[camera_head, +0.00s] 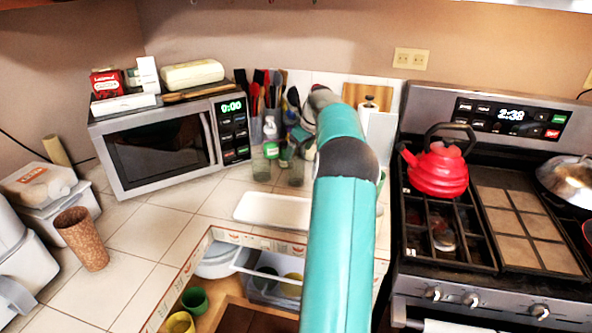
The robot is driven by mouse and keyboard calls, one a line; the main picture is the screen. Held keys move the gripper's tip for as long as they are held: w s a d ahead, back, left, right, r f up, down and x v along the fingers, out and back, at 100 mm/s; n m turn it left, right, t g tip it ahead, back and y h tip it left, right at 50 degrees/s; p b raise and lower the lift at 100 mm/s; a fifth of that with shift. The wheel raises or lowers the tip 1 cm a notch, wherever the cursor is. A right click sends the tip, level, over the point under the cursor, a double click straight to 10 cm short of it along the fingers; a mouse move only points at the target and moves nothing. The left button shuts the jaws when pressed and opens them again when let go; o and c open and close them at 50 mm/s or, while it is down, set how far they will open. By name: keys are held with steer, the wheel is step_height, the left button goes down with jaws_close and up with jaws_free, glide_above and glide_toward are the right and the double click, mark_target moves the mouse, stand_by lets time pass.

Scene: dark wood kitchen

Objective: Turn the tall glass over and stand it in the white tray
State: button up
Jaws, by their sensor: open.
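The white tray (250,212) lies on the tiled counter in front of the glasses, its right part hidden by my teal arm. Clear glasses stand behind it: one (261,169) at the left and one (296,174) closer to my arm. They are small and faint, so I cannot tell which is the tall glass or which way up each stands. My gripper (298,140) is small and dark beside the far end of my arm, just above the right glass. It is open, and the contact between them is unclear.
A microwave (160,150) stands at the left, with a utensil cluster and green-labelled bottle (270,130) behind the glasses. A brown cup (82,238) is on the left counter. The stove with a red kettle (438,168) is at the right. An open drawer (265,262) lies below the tray.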

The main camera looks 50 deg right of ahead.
mark_target(296, 167)
steer(key=x, duration=0.5)
steer(key=shift+w, duration=0.1)
steer(key=c, duration=1.2)
steer(key=shift+r, duration=0.1)
steer(key=shift+c, duration=0.2)
